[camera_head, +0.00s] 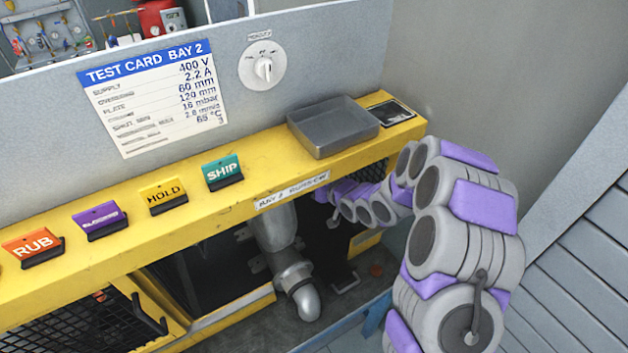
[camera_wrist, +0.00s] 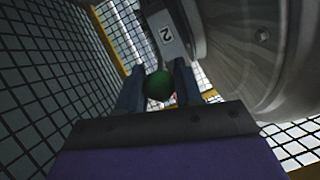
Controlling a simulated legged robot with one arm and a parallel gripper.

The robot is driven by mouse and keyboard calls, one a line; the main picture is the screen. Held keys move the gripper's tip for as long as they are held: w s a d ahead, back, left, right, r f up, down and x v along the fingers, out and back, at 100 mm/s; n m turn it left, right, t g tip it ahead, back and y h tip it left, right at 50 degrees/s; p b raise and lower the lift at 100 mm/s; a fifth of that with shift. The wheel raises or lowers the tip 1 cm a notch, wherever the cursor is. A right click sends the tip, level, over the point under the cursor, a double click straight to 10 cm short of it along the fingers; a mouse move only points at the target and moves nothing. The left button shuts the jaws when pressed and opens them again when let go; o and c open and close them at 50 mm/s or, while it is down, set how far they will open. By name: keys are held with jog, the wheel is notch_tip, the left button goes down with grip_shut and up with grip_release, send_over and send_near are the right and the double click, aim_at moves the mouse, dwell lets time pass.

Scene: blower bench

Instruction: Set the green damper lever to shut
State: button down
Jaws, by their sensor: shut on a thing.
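The green damper lever shows as a dark green round knob (camera_wrist: 159,86) in the wrist view. My gripper (camera_wrist: 158,88) is shut on this knob, with one dark finger on each side of it. The rest of the lever is hidden behind the knob and fingers. In the head view my arm reaches into the opening under the yellow shelf, and the gripper and the lever are hidden there.
A grey duct pipe (camera_head: 283,245) comes down in the opening, left of my arm. In the wrist view a large grey rounded housing (camera_wrist: 243,50) is close on the right. Wire mesh (camera_wrist: 60,70) stands on the left. A grey tray (camera_head: 333,128) sits on the yellow shelf (camera_head: 120,243).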

jog(key=shift+w+a+r+p, duration=0.1)
jog(key=shift+w+r+p, duration=0.1)
jog(key=shift+r+p, duration=0.4)
jog(key=shift+w+a+r+p, duration=0.1)
jog(key=shift+w+r+p, duration=0.15)
jog(key=shift+r, duration=0.6)
jog(key=c, duration=0.8)
grip_release()
jog(key=shift+s, duration=0.1)
jog(key=v, duration=1.7)
jog(key=shift+s+d+f, duration=0.1)
jog(key=shift+d+f, duration=0.05)
jog(key=shift+d, duration=0.05)
